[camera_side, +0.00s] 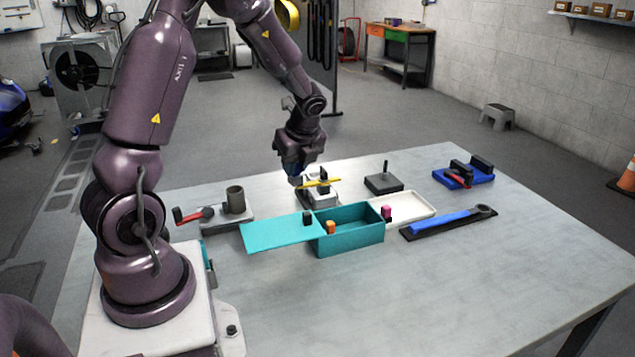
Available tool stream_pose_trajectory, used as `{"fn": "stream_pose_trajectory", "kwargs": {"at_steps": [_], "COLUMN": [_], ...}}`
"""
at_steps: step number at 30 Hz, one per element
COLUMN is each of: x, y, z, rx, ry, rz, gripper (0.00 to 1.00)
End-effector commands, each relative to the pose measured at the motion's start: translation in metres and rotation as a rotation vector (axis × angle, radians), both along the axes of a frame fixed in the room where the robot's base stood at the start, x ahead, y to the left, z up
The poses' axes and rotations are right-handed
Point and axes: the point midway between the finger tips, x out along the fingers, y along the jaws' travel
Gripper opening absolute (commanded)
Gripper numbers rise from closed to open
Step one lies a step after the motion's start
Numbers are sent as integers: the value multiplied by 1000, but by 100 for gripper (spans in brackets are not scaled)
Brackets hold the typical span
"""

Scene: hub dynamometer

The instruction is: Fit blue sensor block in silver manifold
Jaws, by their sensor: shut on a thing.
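My gripper (296,178) points down over the middle of the table. It is shut on the blue sensor block (291,169), which shows only as a small dark blue patch and is mostly hidden by the fingers. The silver manifold (322,196) sits on the table just right of and below the gripper. A yellow bar (318,183) lies across its top, with a dark upright part beside it. The block appears above the left back side of the manifold; I cannot tell whether they touch.
A teal box (350,242) with a teal panel (275,234) stands in front. A white tray (412,206), black pegged base (384,185), blue clamp fixture (470,180) and blue-handled tool (440,222) are right. A grey cup fixture (235,203) is left. The front table is clear.

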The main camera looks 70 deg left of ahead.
Motion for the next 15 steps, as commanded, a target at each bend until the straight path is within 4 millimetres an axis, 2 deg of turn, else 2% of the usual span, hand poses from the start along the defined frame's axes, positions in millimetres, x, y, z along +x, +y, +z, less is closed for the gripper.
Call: {"fn": "stream_pose_trajectory", "kwargs": {"at_steps": [1, 6, 10, 15], "x": [-3, -2, 7, 14], "y": [19, 54, 54, 61], "z": [7, 30, 37, 32], "rx": [2, 2, 0, -2], "ry": [-6, -5, -2, 1], "rz": [12, -58, -158, -210], "gripper": [0, 0, 0, 0]}}
